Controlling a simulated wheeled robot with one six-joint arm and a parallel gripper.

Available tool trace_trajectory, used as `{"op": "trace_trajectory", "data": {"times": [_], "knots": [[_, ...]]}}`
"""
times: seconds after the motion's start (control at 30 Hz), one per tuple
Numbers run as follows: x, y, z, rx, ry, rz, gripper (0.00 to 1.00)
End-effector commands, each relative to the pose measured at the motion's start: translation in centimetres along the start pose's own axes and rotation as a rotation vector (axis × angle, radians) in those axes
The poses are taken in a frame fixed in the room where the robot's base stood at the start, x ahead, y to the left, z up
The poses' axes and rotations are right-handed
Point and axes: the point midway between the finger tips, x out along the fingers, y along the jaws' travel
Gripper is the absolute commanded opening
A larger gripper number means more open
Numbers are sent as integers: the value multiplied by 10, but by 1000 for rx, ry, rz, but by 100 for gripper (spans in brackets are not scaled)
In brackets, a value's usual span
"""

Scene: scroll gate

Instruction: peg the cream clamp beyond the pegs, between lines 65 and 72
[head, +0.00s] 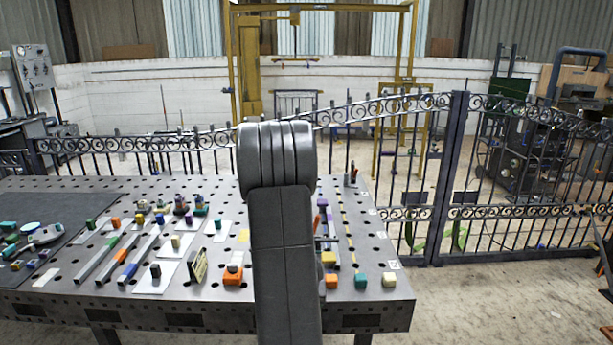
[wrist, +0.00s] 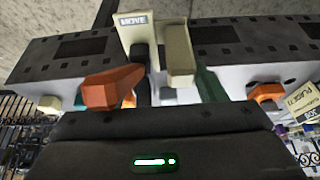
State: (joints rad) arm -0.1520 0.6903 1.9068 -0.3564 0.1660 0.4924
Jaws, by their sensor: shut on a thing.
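In the wrist view, the cream clamp (wrist: 178,50) stands out ahead of my gripper's dark body, with a cream plate marked MOVE (wrist: 135,33) beside it. My gripper is shut on the cream clamp; its fingertips are mostly hidden. In the head view my own arm hides the gripper and the held clamp. A row of yellow marks (head: 350,230) runs along the right part of the table, with a purple piece (head: 322,203) and a yellow block (head: 328,259) beside it. The line numbers are too small to read.
On the table (head: 410,298), an orange block (head: 331,281), a teal block (head: 360,281) and a cream block (head: 389,280) sit near the front right. Left of my arm are an orange block (head: 233,278), a small sign (head: 197,265) and long bars. A gate stands behind.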

Motion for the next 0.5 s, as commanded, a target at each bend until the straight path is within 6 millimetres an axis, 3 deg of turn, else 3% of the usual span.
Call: {"op": "trace_trajectory", "data": {"times": [0.03,0.27,0.5], "knots": [[-7,0,-6,5,3,2,0],[0,1,-29,131,6,54,0],[-6,4,-88,448,10,184,0]]}}
